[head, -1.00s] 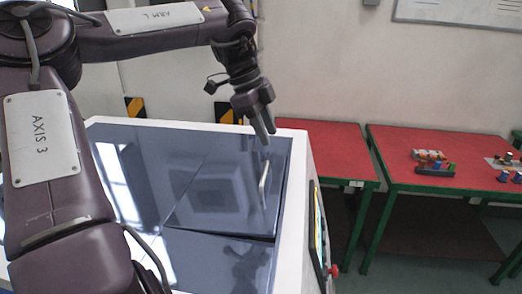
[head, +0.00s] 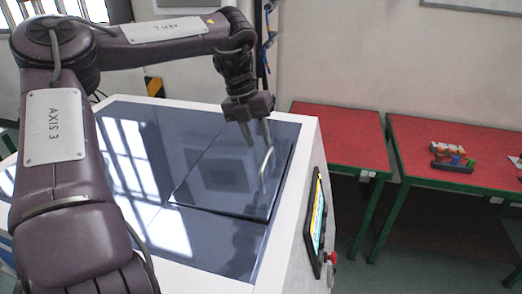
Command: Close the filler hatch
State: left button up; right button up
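The filler hatch (head: 225,178) is a dark glossy panel in the top of a white cabinet (head: 310,140). Its near edge stands slightly proud of the surrounding dark surface, with a dark line of shadow beneath it. A thin pale bar handle (head: 265,170) rises at its right side. My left gripper (head: 258,143) points down over the upper right part of the hatch, its two fingers apart, just above the handle's upper end. Whether a finger touches the handle is unclear. My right gripper is not in view.
A screen panel (head: 316,222) and a red knob (head: 332,257) are on the cabinet's right side. Red-topped tables (head: 345,135) with green frames stand to the right, one holding a small block of coloured parts (head: 452,160). Grey floor lies between.

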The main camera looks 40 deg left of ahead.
aim_at(265, 159)
pick_arm(q)
jog(key=p+x, duration=0.1)
jog(key=x, duration=0.4)
grip_shut()
